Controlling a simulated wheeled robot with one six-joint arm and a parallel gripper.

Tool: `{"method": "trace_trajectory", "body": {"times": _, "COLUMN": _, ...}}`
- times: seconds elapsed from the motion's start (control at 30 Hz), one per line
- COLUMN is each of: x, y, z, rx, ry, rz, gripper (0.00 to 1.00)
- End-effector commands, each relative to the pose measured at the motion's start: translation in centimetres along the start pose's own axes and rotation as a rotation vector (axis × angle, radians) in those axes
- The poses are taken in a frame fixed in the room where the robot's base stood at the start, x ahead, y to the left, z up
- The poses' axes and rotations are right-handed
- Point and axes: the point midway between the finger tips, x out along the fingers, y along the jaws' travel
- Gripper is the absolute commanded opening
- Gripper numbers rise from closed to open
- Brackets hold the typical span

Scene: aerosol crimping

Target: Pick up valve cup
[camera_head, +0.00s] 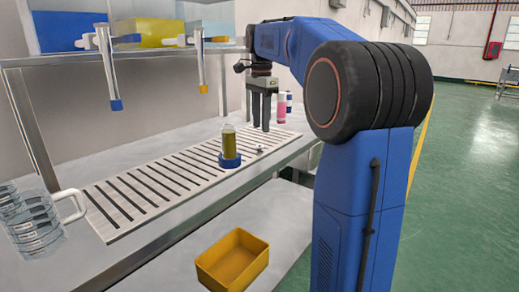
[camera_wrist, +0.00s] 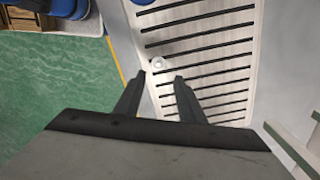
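The valve cup looks to be the small pale round piece (camera_head: 260,150) on the slotted board, just right of the bottle in the head view. In the wrist view it is a small white disc (camera_wrist: 158,64) at the board's edge, ahead of the fingertips and apart from them. My gripper (camera_head: 265,128) points down above the board, behind the valve cup in the head view. In the wrist view my gripper (camera_wrist: 160,78) has its two fingers spread with nothing between them. A bottle of yellow-green liquid (camera_head: 229,142) stands upright in a blue round base (camera_head: 229,161).
The slotted board (camera_head: 118,213) lies along the bench. Pink and blue-white cans (camera_head: 282,107) stand behind my gripper. A clear jug (camera_head: 33,222) is at left. A yellow bin (camera_head: 233,260) sits on the lower shelf. Two tubes (camera_head: 110,68) hang from the upper shelf.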

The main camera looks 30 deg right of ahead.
Motion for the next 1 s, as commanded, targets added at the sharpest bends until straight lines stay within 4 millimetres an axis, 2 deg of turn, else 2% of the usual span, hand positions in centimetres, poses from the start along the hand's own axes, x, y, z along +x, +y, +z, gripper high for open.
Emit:
{"method": "trace_trajectory", "body": {"times": 0.27, "x": 1.9, "y": 0.1, "z": 0.1, "rx": 0.0, "ry": 0.0, "rz": 0.0, "gripper": 0.36}}
{"method": "trace_trajectory", "body": {"times": 0.6, "x": 6.0, "y": 0.5, "z": 0.6, "rx": 0.0, "ry": 0.0, "rz": 0.002, "gripper": 0.36}}
{"method": "trace_trajectory", "body": {"times": 0.93, "x": 6.7, "y": 0.4, "z": 0.6, "rx": 0.0, "ry": 0.0, "rz": 0.0, "gripper": 0.36}}
{"method": "trace_trajectory", "body": {"times": 0.97, "x": 6.7, "y": 0.4, "z": 0.6, "rx": 0.0, "ry": 0.0, "rz": 0.0, "gripper": 0.34}}
{"method": "trace_trajectory", "body": {"times": 1.0, "x": 6.7, "y": 0.4, "z": 0.6, "rx": 0.0, "ry": 0.0, "rz": 0.0, "gripper": 0.24}}
